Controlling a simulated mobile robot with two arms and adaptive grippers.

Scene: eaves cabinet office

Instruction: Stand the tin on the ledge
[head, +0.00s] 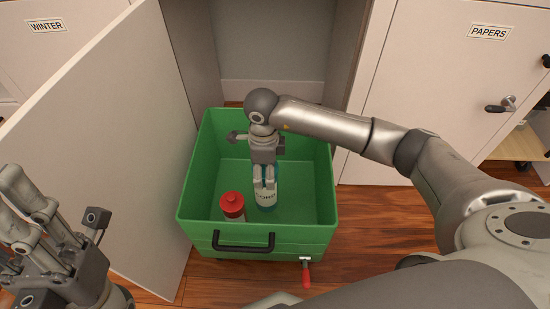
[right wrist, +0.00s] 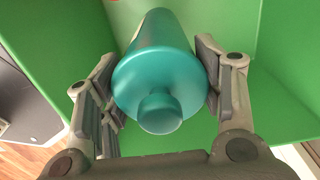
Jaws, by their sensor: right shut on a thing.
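A tin with a teal lid and knob and a pale label (head: 266,196) is inside the green crate (head: 205,228). My right gripper (head: 264,184) reaches down into the crate and is shut on this tin. In the right wrist view the teal lid (right wrist: 155,85) faces the camera, with a gripper pad on each side. Whether the tin touches the crate floor I cannot tell. My left gripper (head: 22,205) is at the lower left, open and empty, away from the crate. I cannot clearly make out the ledge; a pale low panel (head: 278,93) shows at the cabinet's back.
A red-lidded container (head: 232,205) stands in the crate, left of the held tin. The open cabinet door (head: 110,130) is left of the crate. A closed PAPERS door (head: 440,90) is on the right. Wooden floor (head: 370,230) shows around.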

